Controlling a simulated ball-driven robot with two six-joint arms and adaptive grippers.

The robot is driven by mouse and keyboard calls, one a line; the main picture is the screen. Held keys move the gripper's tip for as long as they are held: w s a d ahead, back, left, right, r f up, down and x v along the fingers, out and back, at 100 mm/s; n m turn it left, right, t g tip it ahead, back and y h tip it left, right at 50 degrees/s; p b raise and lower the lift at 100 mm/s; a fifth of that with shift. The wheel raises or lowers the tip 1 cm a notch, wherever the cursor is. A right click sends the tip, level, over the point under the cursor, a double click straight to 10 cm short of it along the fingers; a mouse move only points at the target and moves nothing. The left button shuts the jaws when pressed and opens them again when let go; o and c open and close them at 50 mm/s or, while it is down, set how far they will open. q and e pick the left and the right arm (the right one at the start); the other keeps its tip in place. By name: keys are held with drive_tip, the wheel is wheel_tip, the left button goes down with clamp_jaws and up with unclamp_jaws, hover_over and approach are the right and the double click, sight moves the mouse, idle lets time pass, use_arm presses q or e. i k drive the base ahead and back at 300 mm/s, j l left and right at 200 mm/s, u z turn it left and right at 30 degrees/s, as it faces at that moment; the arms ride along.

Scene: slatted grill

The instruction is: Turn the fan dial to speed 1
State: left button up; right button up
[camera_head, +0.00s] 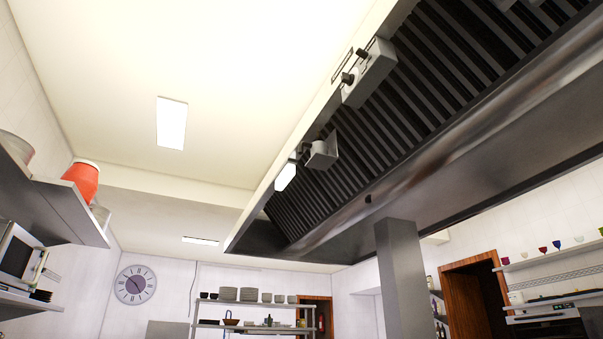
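A large metal extractor hood (330,235) with dark slats (400,110) fills the upper right of the head view, seen from below. A pale control box (369,75) is fixed along its left edge. Two small black knobs sit on this box, a lower dial (347,78) and an upper dial (362,53). A second, smaller box (322,153) sits further along the hood, with a dark knob (306,147) at its left. Any speed markings are too small to read. Neither of my grippers is in view.
A grey column (402,280) stands below the hood. A shelf (55,205) at the left bears a red container (82,179). A rack (250,304) with dishes stands at the back, with a wall clock (135,285) to its left. The space left of the hood looks open.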

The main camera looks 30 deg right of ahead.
sight(348, 78)
drive_tip(key=i+j+z, duration=0.2)
drive_tip(key=i, duration=0.45)
drive_tip(key=i+z, duration=0.15)
drive_tip(key=i, duration=0.5)
drive_tip(key=i+j+z, duration=0.1)
drive_tip(key=i+z, duration=0.15)
drive_tip(key=z, duration=0.15)
drive_tip(key=i+j+z, duration=0.15)
drive_tip(key=z, duration=0.3)
drive_tip(key=i+j+z, duration=0.25)
drive_tip(key=z, duration=0.15)
drive_tip(key=i+j+z, duration=0.15)
drive_tip(key=j+z, duration=0.25)
drive_tip(key=i+j+z, duration=0.1)
drive_tip(key=j+z, duration=0.2)
drive_tip(key=z, duration=0.15)
